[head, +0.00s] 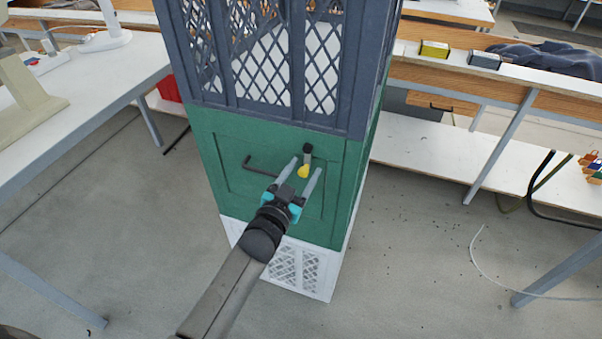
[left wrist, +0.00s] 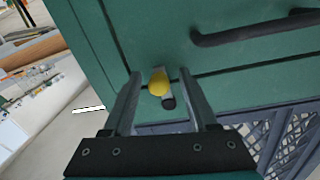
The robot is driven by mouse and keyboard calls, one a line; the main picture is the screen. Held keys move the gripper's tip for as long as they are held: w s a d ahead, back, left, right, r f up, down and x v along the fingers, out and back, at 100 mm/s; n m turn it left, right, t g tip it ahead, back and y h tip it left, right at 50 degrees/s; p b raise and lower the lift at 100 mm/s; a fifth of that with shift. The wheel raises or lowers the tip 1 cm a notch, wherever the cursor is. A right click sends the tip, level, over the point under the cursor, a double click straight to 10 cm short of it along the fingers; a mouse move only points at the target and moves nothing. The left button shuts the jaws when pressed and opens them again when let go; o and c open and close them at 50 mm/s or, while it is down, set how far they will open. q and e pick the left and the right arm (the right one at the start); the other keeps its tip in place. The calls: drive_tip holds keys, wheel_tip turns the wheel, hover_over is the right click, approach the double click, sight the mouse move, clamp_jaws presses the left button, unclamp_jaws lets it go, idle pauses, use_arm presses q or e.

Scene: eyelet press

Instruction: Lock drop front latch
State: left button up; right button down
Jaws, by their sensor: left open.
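The drop front is a green panel (head: 225,160) on the middle crate of a stack, and it looks closed. Its latch (head: 308,150) is a short grey lever with a black tip, upright above a yellow knob (head: 303,172). A black bar handle (head: 260,164) is left of it. My left gripper (head: 306,166) is open, its fingers reaching to either side of the latch. In the left wrist view the yellow knob (left wrist: 158,84) and black-tipped lever (left wrist: 169,102) lie between the spread fingers (left wrist: 159,76); contact cannot be told. My right gripper is out of view.
A dark blue lattice crate (head: 345,70) stands above the green one and a white crate (head: 315,278) below. A white table (head: 110,75) is at left. A bench with a shelf (head: 420,155) is at right. The grey floor (head: 420,270) in front is mostly clear.

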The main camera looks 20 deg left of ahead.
use_arm(q)
drive_tip(key=shift+s, duration=0.15)
drive_tip(key=shift+s, duration=0.25)
drive_tip(key=s, duration=0.2)
drive_tip(key=s+p, duration=0.1)
drive_tip(key=s, duration=0.2)
drive_tip(key=shift+s+a+r+p, duration=0.1)
drive_tip(key=shift+s+a+p, duration=0.2)
drive_tip(key=p, duration=0.1)
approach(301, 174)
drive_tip(key=s, duration=0.5)
drive_tip(key=shift+w+a, duration=0.2)
drive_tip(key=shift+a, duration=0.05)
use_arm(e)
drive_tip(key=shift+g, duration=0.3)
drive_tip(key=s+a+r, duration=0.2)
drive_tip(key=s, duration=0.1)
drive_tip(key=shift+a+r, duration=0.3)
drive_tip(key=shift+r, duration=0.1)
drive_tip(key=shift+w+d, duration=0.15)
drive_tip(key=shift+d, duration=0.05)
